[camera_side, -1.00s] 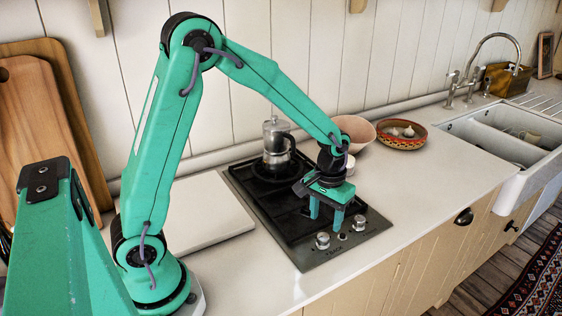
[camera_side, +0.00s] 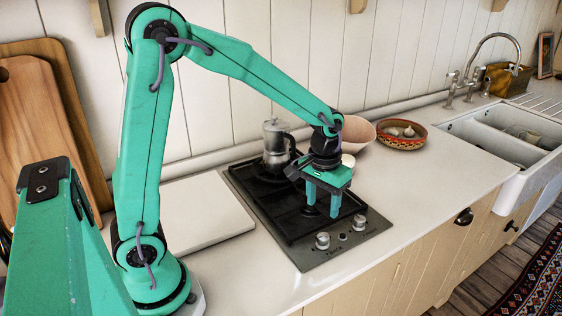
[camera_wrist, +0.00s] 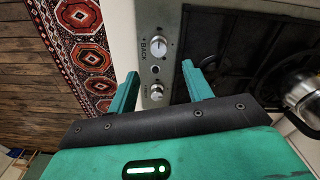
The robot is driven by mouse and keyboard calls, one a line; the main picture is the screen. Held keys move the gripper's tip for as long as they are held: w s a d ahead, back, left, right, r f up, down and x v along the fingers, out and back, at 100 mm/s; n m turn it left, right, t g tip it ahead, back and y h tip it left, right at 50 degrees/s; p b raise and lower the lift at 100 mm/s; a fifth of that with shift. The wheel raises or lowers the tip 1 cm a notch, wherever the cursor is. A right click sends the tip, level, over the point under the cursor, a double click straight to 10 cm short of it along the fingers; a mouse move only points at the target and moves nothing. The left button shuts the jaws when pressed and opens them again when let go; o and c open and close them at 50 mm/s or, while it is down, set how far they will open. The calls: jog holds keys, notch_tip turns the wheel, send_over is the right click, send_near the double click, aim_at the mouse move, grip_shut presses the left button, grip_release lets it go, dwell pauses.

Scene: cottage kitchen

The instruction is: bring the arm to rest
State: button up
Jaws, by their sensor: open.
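My gripper (camera_side: 323,210) is teal and hangs above the front part of the gas hob (camera_side: 290,252), fingers pointing down. Its two fingers are apart with nothing between them. In the wrist view my gripper (camera_wrist: 163,88) shows both fingertips spread, with the hob's knobs (camera_wrist: 157,46) seen beyond them. A moka pot (camera_side: 277,145) stands upright on the rear burner, behind the gripper. It also shows in part at the right edge of the wrist view (camera_wrist: 303,92).
A pink bowl (camera_side: 357,131) and a patterned bowl (camera_side: 402,142) holding garlic-like bulbs stand behind and right of the hob. A white board (camera_side: 205,213) lies to its left. The counter (camera_side: 440,170) is clear between hob and sink (camera_side: 500,148).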

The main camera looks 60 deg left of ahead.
jog(key=s+a+r+m+t, duration=0.1)
jog(key=s+r+t, duration=0.1)
jog(key=s+r, duration=0.4)
jog(key=s+r+m+t, duration=0.2)
jog(key=s+r, duration=0.4)
jog(key=s, duration=0.4)
jog(key=shift+s+a+t, duration=0.3)
jog(key=shift+a+t, duration=0.05)
jog(key=shift+t, duration=0.15)
jog(key=shift+r, duration=0.1)
